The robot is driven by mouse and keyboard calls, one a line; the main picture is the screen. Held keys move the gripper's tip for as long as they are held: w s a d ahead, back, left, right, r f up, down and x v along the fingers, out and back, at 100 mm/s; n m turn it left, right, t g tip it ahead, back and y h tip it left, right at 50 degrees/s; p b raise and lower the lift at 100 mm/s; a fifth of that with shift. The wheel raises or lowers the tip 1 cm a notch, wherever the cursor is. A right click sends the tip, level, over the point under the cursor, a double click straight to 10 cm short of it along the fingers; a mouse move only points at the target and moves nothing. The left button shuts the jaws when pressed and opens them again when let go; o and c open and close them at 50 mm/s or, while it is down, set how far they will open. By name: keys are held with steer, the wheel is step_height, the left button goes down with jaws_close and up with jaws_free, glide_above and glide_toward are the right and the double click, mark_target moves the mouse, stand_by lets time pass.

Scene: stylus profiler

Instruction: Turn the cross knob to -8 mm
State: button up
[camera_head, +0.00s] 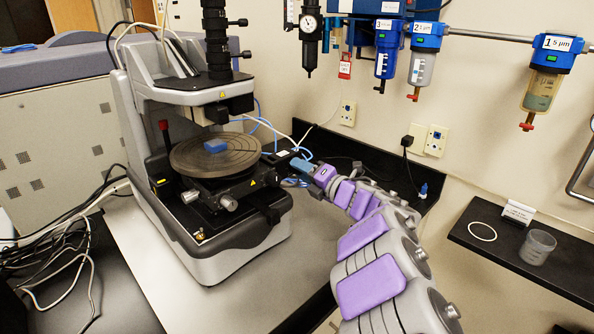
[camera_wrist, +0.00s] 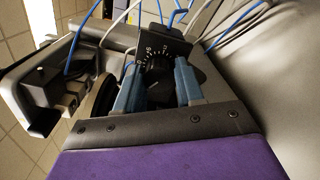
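The profiler (camera_head: 190,235) stands on the bench at left, with a round grooved stage (camera_head: 185,157) and a small blue block (camera_head: 215,146) on it. In the wrist view, the black knob (camera_wrist: 159,88) sits in front of a dark dial plate (camera_wrist: 160,48) with white numerals and tick marks. My gripper's two blue fingers (camera_wrist: 159,92) stand on either side of the knob, apart, and they look clear of it. The reading cannot be made out. In the head view my gripper (camera_head: 297,166) reaches in to the right of the stage, hiding the knob.
Cables and blue tubes (camera_head: 262,118) run behind the profiler, close to my gripper. Other knobs (camera_head: 227,202) stick out below the stage. Filters (camera_head: 388,55) hang on the wall.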

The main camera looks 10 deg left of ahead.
steer(key=shift+o, duration=0.7)
steer(key=shift+w+d, duration=0.15)
steer(key=shift+d, duration=0.05)
steer(key=shift+o, duration=1.2)
steer(key=shift+d, duration=0.1)
steer(key=shift+a, duration=0.2)
steer(key=shift+s, duration=0.3)
steer(key=v, duration=0.7)
steer(key=shift+s+d, duration=0.2)
